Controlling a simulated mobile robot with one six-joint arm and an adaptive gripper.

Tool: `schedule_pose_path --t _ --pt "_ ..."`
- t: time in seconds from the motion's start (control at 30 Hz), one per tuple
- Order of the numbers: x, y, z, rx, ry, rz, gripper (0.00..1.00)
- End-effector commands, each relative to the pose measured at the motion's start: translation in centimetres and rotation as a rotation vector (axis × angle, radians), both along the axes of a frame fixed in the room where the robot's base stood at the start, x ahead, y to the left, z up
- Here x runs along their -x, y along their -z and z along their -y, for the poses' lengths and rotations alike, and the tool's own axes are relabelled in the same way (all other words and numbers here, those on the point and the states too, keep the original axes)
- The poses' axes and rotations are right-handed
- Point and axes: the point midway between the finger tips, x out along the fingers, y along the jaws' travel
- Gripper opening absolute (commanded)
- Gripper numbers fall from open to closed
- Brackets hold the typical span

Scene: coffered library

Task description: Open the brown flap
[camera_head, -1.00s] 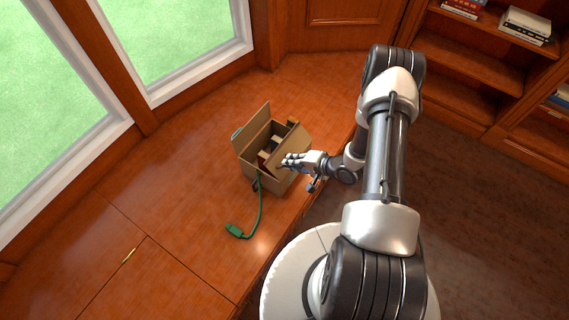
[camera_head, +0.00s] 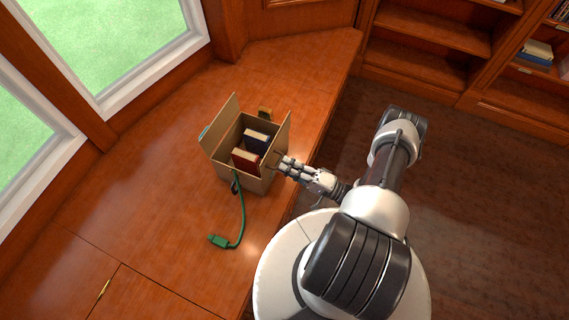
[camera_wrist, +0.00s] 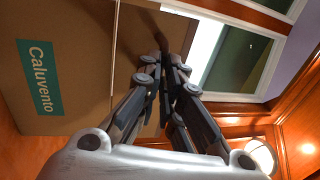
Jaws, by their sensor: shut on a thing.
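An open brown cardboard box (camera_head: 236,178) stands on the wooden counter. Its brown flap (camera_head: 284,133) on the right side stands roughly upright, away from the opening. In the wrist view the flap (camera_wrist: 135,45) rises beyond the box side, which bears a green "Caluvento" label (camera_wrist: 40,78). My gripper (camera_head: 280,163) is at the flap's near part, on the box's right side. The wrist view shows my gripper (camera_wrist: 163,48) with its fingers closed together on the flap; the exact contact is partly hidden.
A red book (camera_head: 245,161) and a dark book (camera_head: 257,141) are inside the box. The opposite flap (camera_head: 222,122) stands up. A green cable (camera_head: 241,215) lies on the counter (camera_head: 150,200) in front. Windows are at left, shelves at right.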

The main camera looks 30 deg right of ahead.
Motion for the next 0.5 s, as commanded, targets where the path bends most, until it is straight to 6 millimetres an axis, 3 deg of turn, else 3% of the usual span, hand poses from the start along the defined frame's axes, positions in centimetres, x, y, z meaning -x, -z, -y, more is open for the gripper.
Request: schedule_pose_path --t 0.07,0.5 --pt "-0.04 0.19 0.07 -0.003 0.002 0.009 0.01" --pt "-0.04 0.11 -0.01 -0.003 -0.001 0.006 0.29"
